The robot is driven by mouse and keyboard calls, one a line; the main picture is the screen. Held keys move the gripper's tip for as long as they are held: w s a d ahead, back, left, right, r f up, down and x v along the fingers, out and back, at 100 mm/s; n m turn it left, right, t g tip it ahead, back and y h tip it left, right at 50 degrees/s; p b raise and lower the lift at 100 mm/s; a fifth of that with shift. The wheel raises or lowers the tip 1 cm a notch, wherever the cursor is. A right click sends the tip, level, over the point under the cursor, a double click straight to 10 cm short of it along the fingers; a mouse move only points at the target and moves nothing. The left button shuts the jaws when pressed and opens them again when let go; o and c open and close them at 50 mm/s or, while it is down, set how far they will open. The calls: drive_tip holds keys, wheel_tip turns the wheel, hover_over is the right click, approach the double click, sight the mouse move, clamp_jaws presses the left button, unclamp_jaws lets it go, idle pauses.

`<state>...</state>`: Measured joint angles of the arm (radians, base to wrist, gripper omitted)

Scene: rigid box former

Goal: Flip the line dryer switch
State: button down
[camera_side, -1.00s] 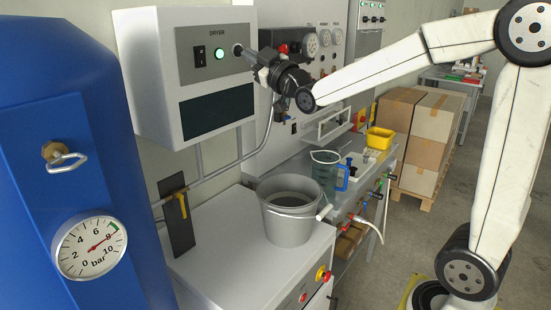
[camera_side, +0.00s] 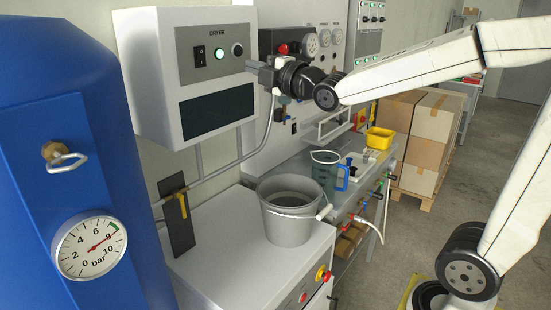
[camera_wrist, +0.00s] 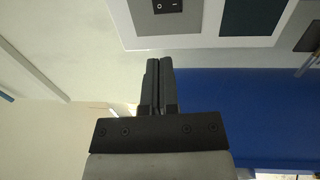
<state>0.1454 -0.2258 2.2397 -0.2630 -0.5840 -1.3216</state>
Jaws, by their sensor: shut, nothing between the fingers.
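The dryer box (camera_side: 150,75) is a pale wall cabinet labelled DRYER, with a grey panel on its front. On the panel are a black rocker switch (camera_side: 200,56), a green lamp (camera_side: 219,53) that looks lit, and a round black knob (camera_side: 237,50). The switch also shows at the top edge of the wrist view (camera_wrist: 168,6), with its marks visible; I cannot tell which side is pressed. My gripper (camera_side: 252,67) is shut and empty, right of the switch and just below the knob. In the wrist view its fingers (camera_wrist: 158,62) point toward the panel, apart from the switch.
A dark window (camera_side: 217,110) is below the panel. A blue tank (camera_side: 70,190) with a gauge stands at the left. A bucket (camera_side: 290,240) sits on the cabinet below, and a pipe (camera_side: 268,130) runs beneath the dryer. A gauge panel (camera_side: 312,50) is behind my wrist.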

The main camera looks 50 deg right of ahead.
sight(202, 51)
drive_tip(key=shift+w, duration=0.15)
idle(0.4)
drive_tip(key=shift+w+r, duration=0.25)
drive_tip(key=shift+w, duration=2)
drive_tip(key=shift+w+r, duration=0.3)
drive_tip(key=shift+w, duration=2)
drive_tip(key=shift+w+r, duration=0.25)
drive_tip(key=shift+w, duration=2)
drive_tip(key=shift+w+r, duration=0.1)
drive_tip(key=shift+w, duration=0.05)
drive_tip(key=s+r, duration=0.1)
drive_tip(key=s, duration=1.3)
drive_tip(key=shift+r, duration=0.35)
